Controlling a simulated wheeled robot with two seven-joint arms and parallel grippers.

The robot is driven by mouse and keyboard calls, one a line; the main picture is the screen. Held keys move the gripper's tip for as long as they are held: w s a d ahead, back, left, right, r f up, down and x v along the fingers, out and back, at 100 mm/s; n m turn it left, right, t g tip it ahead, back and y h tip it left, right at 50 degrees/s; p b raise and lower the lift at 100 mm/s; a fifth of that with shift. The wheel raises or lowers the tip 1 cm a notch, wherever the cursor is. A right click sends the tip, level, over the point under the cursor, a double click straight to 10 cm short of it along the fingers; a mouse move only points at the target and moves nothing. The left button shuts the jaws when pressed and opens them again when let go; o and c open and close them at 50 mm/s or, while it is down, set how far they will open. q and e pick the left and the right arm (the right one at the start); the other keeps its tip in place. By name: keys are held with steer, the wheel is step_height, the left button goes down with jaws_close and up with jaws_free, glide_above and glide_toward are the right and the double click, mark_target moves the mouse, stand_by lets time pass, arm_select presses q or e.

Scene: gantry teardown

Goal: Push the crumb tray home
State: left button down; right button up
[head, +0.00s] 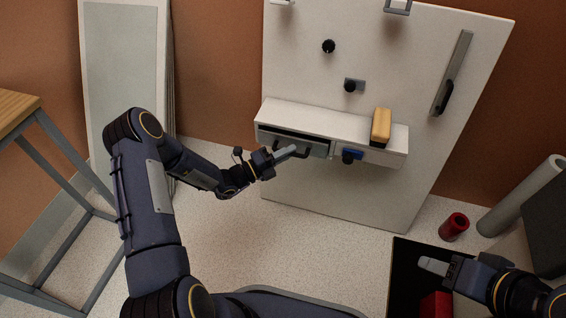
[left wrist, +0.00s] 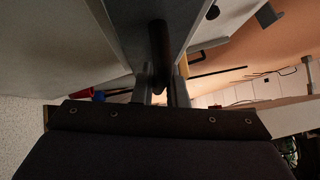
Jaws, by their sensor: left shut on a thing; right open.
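The crumb tray (head: 312,149) is a grey drawer front in the left part of a white housing (head: 345,125) on an upright white panel. A dark gap shows along its top edge; how far it stands out is hard to tell. My left gripper (head: 298,151) is shut on the tray's dark handle (head: 279,147). In the left wrist view the dark handle bar (left wrist: 158,50) lies between the fingers. My right gripper (head: 432,266) is open and empty at the lower right, far from the tray, above a black mat.
A yellow block (head: 381,126) stands on the housing, with a blue piece (head: 352,154) below. Knobs and a black-handled bar (head: 453,75) are on the panel. A red cylinder (head: 454,227) and a red box (head: 436,305) are at right. A wooden-topped table (head: 15,108) is at left.

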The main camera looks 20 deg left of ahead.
arm_select(q)
steer(key=shift+w, duration=0.9)
steer(key=c, duration=1.5)
jaws_free()
steer(key=shift+o, duration=0.2)
steer(key=shift+f, duration=0.1)
steer(key=r+p+v, duration=0.1)
steer(key=p+v, duration=0.1)
steer(key=v, duration=0.5)
steer(key=shift+s+a+f, duration=0.25)
steer(key=shift+s+f, duration=0.1)
steer(key=shift+f, duration=0.05)
